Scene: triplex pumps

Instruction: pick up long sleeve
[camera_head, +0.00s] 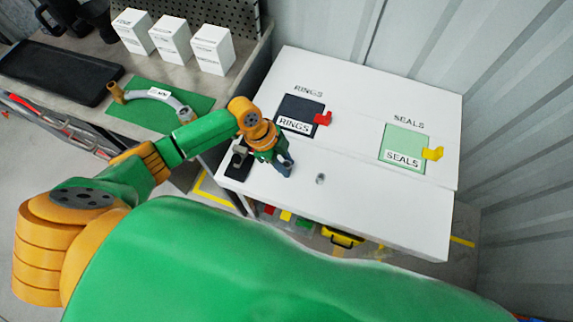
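My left gripper (283,165) is over the left part of the white table, its dark blue-grey fingertips pointing down and to the right. The view is too small to tell whether they are apart or closed. A short grey cylinder (320,179) stands upright on the bare white top, a little right of the fingertips and apart from them. It may be a sleeve; I cannot tell whether it is the long one. A small grey part (239,151) is at a black pad (236,168) left of the gripper, partly hidden by my wrist. My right gripper is out of view.
The white table (375,215) has a dark RINGS panel (299,108) with a red tab and a green SEALS panel (405,145) with a yellow tab. Left, a workbench holds white boxes (171,40), a black tray (58,76) and a curved pipe on a green mat (140,112).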

